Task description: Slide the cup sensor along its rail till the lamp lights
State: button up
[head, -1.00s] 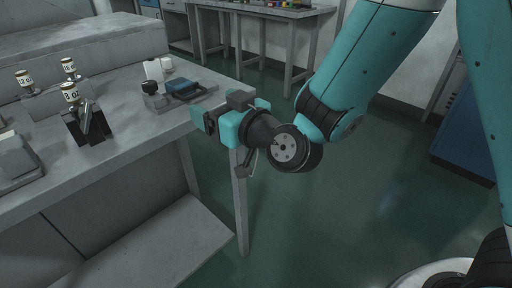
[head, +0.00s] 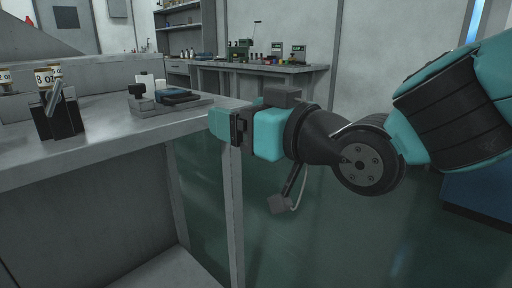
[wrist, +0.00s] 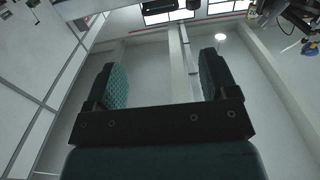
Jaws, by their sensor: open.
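My gripper (head: 216,124) is open and empty beside the right end of the grey table (head: 110,140) in the head view. Its two teal padded fingers stand apart in the wrist view (wrist: 162,80), with nothing between them. I cannot make out a lamp.
A black stand (head: 57,118) with a metal lever is near the table's left front. A back bench (head: 262,68) holds small devices. Green floor (head: 330,245) is open to the right of the table.

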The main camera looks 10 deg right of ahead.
jog(key=shift+b+v, duration=0.3)
jog(key=shift+v, duration=0.85)
